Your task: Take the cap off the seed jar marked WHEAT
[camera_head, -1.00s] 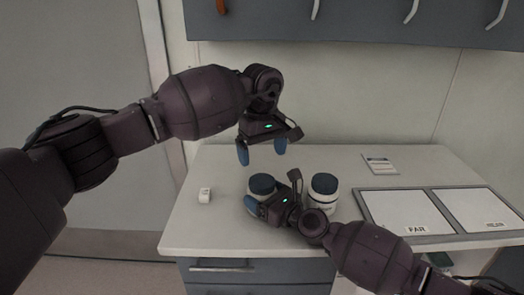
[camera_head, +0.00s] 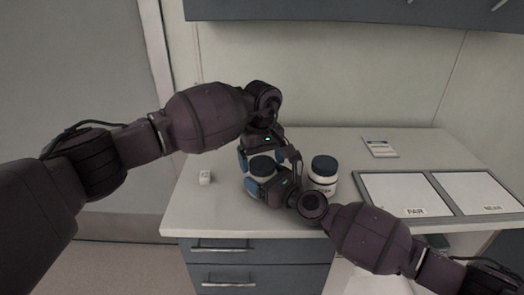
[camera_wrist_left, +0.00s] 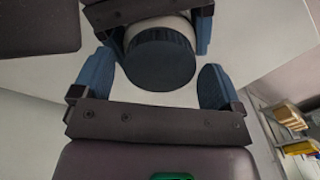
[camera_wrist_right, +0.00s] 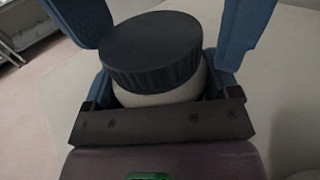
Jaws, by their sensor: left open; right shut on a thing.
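A white jar (camera_wrist_right: 170,95) with a dark blue ribbed cap (camera_wrist_right: 150,50) stands at the left of the counter; its label is hidden. My right gripper (camera_wrist_right: 165,45) is shut on this jar's body, one blue finger on each side. My left gripper (camera_wrist_left: 155,80) is open, pointing down over the jar. In the left wrist view the cap (camera_wrist_left: 160,57) lies between and just beyond its fingers, and they look apart from it. A second capped white jar (camera_head: 323,180) stands to the right; its label is too small to read.
A small white block (camera_head: 205,177) lies left of the jars. Two framed panels marked FAR (camera_head: 395,190) and NEAR (camera_head: 475,190) lie at the right, with a small card (camera_head: 380,147) behind. My right forearm crosses the counter's front.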

